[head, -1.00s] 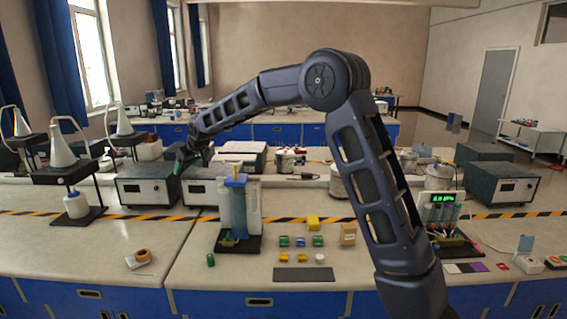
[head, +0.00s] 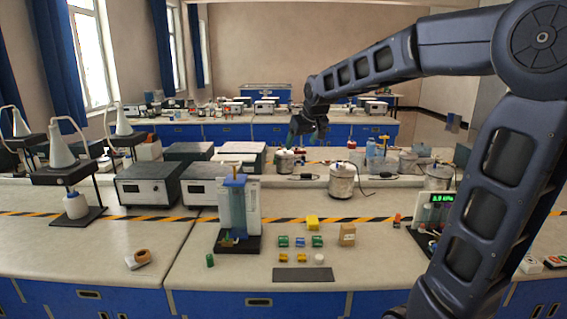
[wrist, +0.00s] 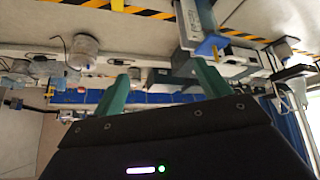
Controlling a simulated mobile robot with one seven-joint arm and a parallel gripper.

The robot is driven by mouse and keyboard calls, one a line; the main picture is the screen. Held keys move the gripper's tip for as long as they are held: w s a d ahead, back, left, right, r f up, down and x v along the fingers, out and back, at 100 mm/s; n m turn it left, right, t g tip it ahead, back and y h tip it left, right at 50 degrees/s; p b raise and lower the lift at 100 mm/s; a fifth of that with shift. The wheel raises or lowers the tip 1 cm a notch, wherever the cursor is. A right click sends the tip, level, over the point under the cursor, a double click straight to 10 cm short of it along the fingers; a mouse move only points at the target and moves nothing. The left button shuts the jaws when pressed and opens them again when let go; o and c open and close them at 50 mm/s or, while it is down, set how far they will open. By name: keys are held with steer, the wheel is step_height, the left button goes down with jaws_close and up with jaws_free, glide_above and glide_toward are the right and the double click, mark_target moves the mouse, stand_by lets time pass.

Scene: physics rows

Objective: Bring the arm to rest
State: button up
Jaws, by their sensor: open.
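My gripper (head: 308,132) hangs in the air over the back part of the lab bench, at the end of my raised arm. In the wrist view its two green fingers (wrist: 163,93) stand wide apart with nothing between them. In the head view it is small and dark, above and between two metal cans. My arm reaches in from the right side and bends at a high elbow joint.
A blue and clear column apparatus (head: 234,208) stands on the bench (head: 190,262) left of centre. Small coloured blocks (head: 300,241) and a dark mat (head: 303,274) lie in front. A metal can (head: 342,181) and grey instrument boxes (head: 146,186) stand behind.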

steer(key=s+d+f+m+g+h, duration=0.1)
steer(key=s+d+f, duration=0.4)
steer(key=s+d, duration=0.6)
steer(key=s+d+f+m+h, duration=0.1)
steer(key=s+d+f+m, duration=0.3)
steer(key=s+d, duration=0.7)
steer(key=s, duration=0.3)
steer(key=shift+f+m+g+h, duration=0.3)
steer(key=shift+f+g, duration=0.05)
steer(key=shift+g, duration=0.05)
